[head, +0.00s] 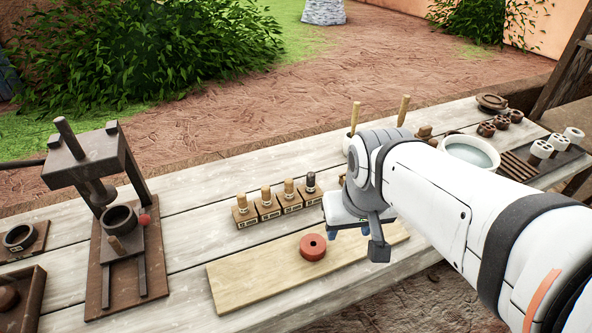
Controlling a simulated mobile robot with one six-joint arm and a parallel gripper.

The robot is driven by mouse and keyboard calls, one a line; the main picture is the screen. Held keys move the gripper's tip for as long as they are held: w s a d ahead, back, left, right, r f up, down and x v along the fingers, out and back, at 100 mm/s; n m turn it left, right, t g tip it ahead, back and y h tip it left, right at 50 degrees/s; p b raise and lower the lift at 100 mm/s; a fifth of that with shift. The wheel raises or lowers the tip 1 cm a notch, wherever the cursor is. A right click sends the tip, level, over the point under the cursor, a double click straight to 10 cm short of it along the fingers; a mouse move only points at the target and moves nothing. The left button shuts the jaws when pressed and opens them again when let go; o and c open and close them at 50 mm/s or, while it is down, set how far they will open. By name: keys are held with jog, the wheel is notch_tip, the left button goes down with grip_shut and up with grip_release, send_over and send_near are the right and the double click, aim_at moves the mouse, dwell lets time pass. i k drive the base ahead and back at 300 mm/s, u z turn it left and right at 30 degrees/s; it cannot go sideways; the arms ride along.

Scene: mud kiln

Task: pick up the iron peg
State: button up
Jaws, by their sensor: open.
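A row of small wooden blocks (270,210) stands on the plank table, each with a label and a peg upright in it. Three pegs are light wood. The dark grey one, which looks like the iron peg (311,180), stands in the block nearest my gripper. My gripper (350,232) is open, to the right of the dark peg and nearer the camera. It points down over the back edge of a pale board. My arm hides what is directly behind it, perhaps more of the row. I see nothing between the jaws.
A red ring (312,247) lies on the pale board (265,283). A dark press (100,170) stands at the left. Table (190,235) between press and blocks is clear.

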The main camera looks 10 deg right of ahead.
aim_at(310, 189)
jog(key=u, duration=2.2)
jog(key=k, duration=1.05)
jog(key=z, duration=1.1)
jog(key=i, duration=1)
jog(key=z, duration=0.05)
